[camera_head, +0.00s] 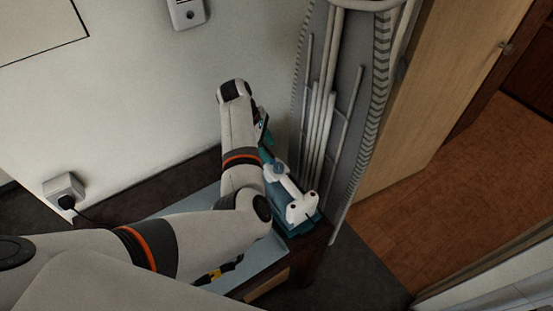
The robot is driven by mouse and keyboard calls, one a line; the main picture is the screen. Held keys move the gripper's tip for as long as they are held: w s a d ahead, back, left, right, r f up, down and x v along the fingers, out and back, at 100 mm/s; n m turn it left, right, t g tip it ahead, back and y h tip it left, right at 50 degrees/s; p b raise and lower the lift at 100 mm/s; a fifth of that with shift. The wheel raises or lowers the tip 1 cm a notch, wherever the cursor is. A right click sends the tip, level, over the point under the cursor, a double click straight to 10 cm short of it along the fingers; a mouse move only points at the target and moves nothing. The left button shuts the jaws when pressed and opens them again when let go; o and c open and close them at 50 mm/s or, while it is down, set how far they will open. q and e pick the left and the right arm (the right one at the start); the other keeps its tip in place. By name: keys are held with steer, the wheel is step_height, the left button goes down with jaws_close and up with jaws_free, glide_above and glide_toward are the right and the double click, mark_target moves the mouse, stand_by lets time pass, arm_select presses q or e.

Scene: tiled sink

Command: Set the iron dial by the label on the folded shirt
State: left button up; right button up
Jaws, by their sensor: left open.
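The teal and white iron (296,205) is on the right end of a low dark table. Its dial cannot be told clearly; a small blue round part shows near its top. A flat pale blue thing (262,262), which looks like the folded shirt, lies on the table, largely covered by my left arm. No label shows on it. My left gripper (263,132) is open just beyond the iron's far end, partly hidden behind my own wrist; I cannot tell whether it touches the iron. My right gripper is not in view.
A folded ironing board (340,110) stands upright behind the iron, close to its right. A wall socket with a plug and cord (64,190) is at the left. A wooden door (440,90) and open brown floor (440,195) are at the right. A small yellow and black thing (222,269) shows under my arm.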

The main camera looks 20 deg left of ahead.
mark_target(279, 166)
arm_select(q)
steer(key=x, duration=0.3)
steer(key=shift+d+f, duration=0.15)
steer(key=shift+f, duration=0.2)
steer(key=x, duration=0.4)
steer(key=shift+w, duration=0.2)
steer(key=shift+f, duration=0.1)
steer(key=shift+c, duration=0.3)
steer(key=c, duration=0.9)
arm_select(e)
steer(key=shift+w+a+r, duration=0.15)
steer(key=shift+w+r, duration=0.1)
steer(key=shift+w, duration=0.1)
